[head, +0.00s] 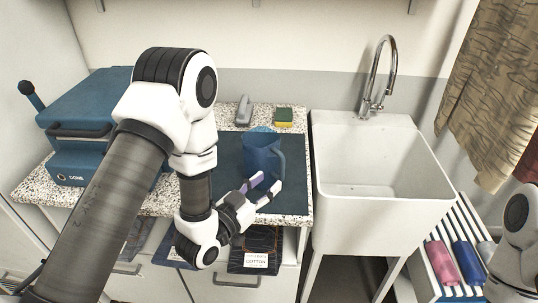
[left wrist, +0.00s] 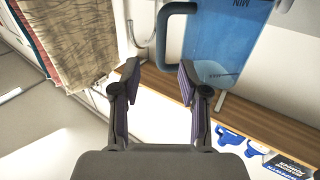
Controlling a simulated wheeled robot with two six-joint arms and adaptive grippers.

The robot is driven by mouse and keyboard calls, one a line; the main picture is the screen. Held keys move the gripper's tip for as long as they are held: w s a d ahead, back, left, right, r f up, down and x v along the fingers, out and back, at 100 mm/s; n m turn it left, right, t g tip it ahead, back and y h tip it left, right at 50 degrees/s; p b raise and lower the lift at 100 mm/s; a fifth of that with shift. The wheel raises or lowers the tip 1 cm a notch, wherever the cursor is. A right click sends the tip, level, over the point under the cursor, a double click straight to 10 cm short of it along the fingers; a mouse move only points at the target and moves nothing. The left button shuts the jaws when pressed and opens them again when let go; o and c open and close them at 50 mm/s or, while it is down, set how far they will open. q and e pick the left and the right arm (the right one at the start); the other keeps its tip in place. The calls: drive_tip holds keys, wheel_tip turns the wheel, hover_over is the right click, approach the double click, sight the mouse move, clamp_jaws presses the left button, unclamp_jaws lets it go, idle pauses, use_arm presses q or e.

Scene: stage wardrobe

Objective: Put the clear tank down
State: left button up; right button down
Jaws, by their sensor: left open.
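The clear tank (head: 262,152) is a blue-tinted, see-through jug with a handle on its right side. It stands upright on the dark mat (head: 228,150) on the counter. In the left wrist view the tank (left wrist: 225,45) is at the upper right, with its blue handle (left wrist: 165,28) beyond my fingertips. My left gripper (head: 265,186) is open and empty, just in front of the tank's lower part. Its two fingers also show in the left wrist view (left wrist: 158,80), with nothing between them. My right gripper is out of view; only part of my right arm shows at the lower right.
A white sink (head: 375,165) with a tall tap (head: 378,75) is right of the counter. A blue press-like machine (head: 85,125) stands at the left. A yellow-green sponge (head: 283,117) and a grey object (head: 243,110) lie behind the mat. Rolls rest on a slatted rack (head: 456,215).

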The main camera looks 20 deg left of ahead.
sight(281, 170)
use_arm(q)
drive_tip(key=p+x, duration=0.2)
drive_tip(key=x, duration=0.4)
drive_tip(key=shift+w+f, duration=0.2)
drive_tip(key=shift+w, duration=0.2)
drive_tip(key=shift+s, duration=0.1)
drive_tip(key=shift+c, duration=0.7)
clamp_jaws()
